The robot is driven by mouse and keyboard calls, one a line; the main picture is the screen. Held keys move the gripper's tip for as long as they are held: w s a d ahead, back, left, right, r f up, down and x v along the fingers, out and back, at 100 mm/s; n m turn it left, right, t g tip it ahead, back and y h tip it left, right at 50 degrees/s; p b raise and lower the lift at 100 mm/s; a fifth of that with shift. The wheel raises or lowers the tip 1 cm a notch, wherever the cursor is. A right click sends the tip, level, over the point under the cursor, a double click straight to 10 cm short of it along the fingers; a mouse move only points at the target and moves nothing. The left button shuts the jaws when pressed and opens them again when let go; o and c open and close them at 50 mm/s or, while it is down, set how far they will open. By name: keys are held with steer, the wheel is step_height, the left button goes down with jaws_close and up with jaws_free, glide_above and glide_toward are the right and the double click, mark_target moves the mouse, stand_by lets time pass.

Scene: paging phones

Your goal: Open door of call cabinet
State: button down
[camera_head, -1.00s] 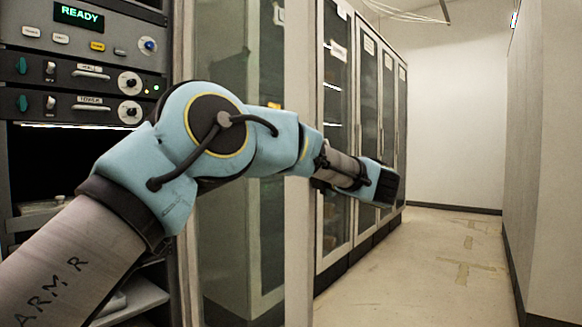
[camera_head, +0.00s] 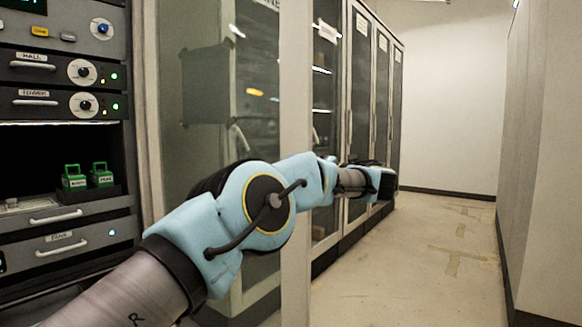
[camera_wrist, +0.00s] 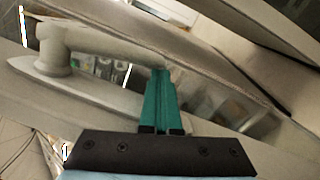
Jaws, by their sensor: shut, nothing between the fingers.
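The call cabinet (camera_head: 65,75) fills the left of the head view, its front uncovered, with control modules and drawers showing. A glass door panel with a pale frame (camera_head: 296,80) stands to the right of these bays and looks swung open. My arm crosses in front of it, and its dark hand end (camera_head: 380,183) is beyond the frame. In the wrist view a pale lever-like handle (camera_wrist: 105,45) sits on a pale frame. The teal fingers of my gripper (camera_wrist: 161,75) are shut at the handle's right end, overlapping it in the picture. I cannot tell whether they touch.
Tall glass-fronted cabinets (camera_head: 359,90) line the left side of the aisle beyond the door. A pale wall (camera_head: 535,150) bounds the right. The aisle floor (camera_head: 440,260) is clear, with worn tape marks. Green handled items (camera_head: 75,178) sit inside the call cabinet.

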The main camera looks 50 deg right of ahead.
steer(key=shift+w+a+r, duration=0.1)
steer(key=shift+w, duration=0.1)
steer(key=s+f, duration=0.1)
steer(key=s, duration=1)
steer(key=shift+b, duration=0.3)
